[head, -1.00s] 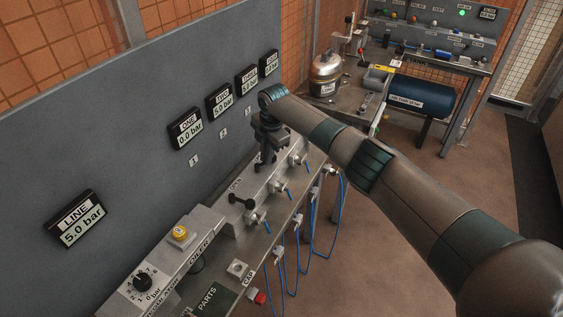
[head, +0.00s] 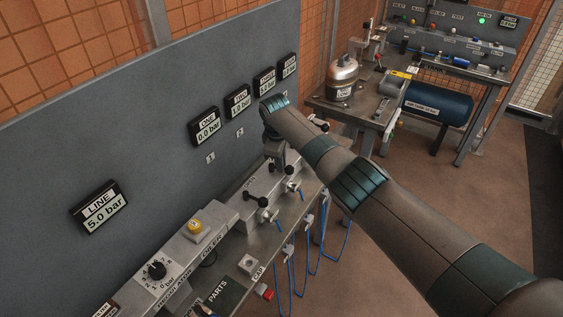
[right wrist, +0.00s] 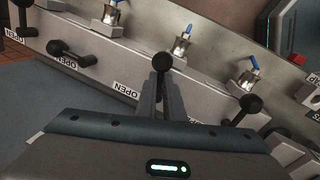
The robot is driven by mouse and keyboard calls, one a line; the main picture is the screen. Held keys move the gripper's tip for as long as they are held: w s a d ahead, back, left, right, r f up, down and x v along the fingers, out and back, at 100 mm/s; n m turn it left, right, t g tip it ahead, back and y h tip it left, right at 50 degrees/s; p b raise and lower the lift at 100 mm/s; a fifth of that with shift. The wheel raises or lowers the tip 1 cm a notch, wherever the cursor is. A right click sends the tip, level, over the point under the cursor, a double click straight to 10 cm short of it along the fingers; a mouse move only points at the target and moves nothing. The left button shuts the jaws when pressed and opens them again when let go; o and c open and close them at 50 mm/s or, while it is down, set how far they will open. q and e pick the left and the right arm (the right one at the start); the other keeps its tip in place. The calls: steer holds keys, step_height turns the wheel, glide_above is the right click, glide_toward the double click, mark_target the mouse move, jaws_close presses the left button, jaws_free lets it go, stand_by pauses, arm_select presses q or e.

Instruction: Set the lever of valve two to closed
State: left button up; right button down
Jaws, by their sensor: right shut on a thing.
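The valve manifold (head: 238,207) is a long grey block below the wall gauges, with a row of black-knobbed levers. My right gripper (head: 278,161) is over the block, just beyond the nearest lever (head: 253,199). In the right wrist view my gripper (right wrist: 163,92) is shut on a black-knobbed lever (right wrist: 163,62), second from the right, which fits valve two. The knob shows above the fingertips; the fingers hide most of the lever, so its exact angle is unclear. The nearest lever (right wrist: 247,104) stands free at right. My left gripper is not in view.
Gauge one (head: 207,131) reads 0.0 bar and the line gauge (head: 100,208) 5.0 bar; gauge two (head: 239,101) is too small to read surely. Another lever (right wrist: 75,54) lies left of my fingers. Blue hoses (head: 288,270) hang in front. A regulator (head: 157,270) is nearer.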

steer(key=shift+s+a+m+h, duration=0.15)
steer(key=shift+m, duration=0.55)
steer(key=shift+s+a+m+h, duration=0.15)
steer(key=shift+m, duration=0.55)
steer(key=c, duration=1.9)
jaws_free()
steer(key=shift+o, duration=0.2)
steer(key=shift+v, duration=0.75)
steer(key=b+v, duration=0.3)
steer(key=v, duration=1.3)
steer(key=shift+b, duration=0.3)
